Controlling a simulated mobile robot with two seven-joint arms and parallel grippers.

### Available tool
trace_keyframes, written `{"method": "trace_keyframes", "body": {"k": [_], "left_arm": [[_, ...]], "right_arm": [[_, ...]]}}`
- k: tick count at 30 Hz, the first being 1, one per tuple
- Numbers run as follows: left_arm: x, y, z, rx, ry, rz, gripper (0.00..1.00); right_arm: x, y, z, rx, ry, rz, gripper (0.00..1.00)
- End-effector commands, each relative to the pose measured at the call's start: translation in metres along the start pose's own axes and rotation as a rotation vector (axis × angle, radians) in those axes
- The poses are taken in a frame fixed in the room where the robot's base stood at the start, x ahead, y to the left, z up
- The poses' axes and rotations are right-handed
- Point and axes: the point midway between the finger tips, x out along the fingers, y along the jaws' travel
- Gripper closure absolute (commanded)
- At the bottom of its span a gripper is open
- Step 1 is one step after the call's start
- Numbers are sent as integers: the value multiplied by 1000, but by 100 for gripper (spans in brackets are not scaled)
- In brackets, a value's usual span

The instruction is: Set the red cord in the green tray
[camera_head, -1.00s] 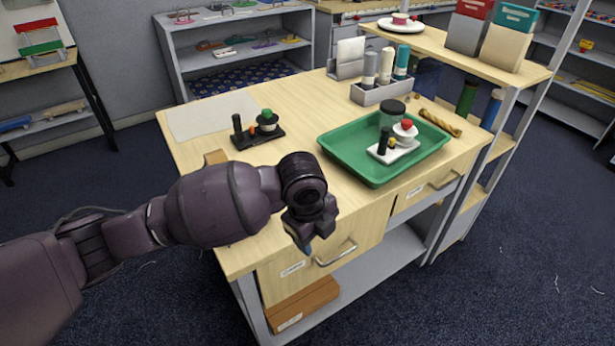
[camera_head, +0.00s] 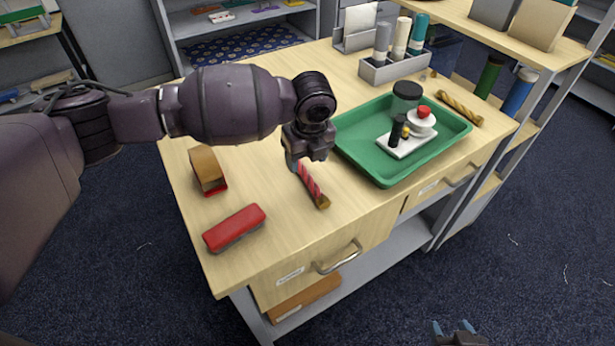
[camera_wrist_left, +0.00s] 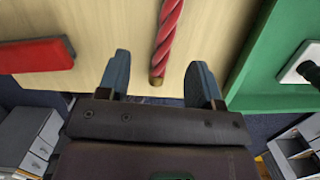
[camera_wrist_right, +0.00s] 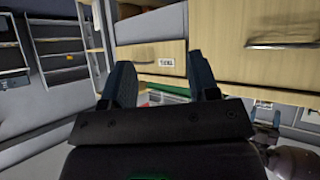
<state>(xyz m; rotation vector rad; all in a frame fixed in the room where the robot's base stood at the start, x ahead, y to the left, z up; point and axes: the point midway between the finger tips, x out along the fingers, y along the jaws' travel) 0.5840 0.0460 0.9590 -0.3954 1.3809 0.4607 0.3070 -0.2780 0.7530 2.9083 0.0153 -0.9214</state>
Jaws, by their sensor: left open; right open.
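The red cord (camera_head: 311,184) is a twisted rod with a brassy end, lying on the table just left of the green tray (camera_head: 375,172). My left gripper (camera_head: 295,160) is open above the cord's far end and hides part of it. In the left wrist view the cord (camera_wrist_left: 168,35) lies between and beyond the two open fingers (camera_wrist_left: 158,85), apart from them. The green tray's edge (camera_wrist_left: 262,70) shows at the right there. My right gripper (camera_head: 455,330) is low in front of the table; its open, empty fingers (camera_wrist_right: 165,85) face the drawers in the right wrist view.
The tray holds a white base with small parts (camera_head: 408,140) and a dark-lidded jar (camera_head: 405,98); its front left is bare. A red block (camera_head: 234,228) and a wood-and-red block (camera_head: 207,170) lie left of the cord.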

Motion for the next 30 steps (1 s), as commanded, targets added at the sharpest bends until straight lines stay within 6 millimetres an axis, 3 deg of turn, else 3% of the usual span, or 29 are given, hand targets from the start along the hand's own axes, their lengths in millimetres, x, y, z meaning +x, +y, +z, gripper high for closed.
{"method": "trace_keyframes", "body": {"k": [10,18,26,30], "left_arm": [[28,-4,-2,2,2,0,40],[63,-8,-2,1,1,1,40],[66,-8,-2,1,0,-1,40],[66,-8,-2,1,0,-1,59]], "right_arm": [[7,-1,-6,-3,17,-4,45],[10,-2,-6,-3,23,-5,45],[9,-2,-6,-3,20,-5,45],[8,-2,-4,-3,17,-4,45]]}}
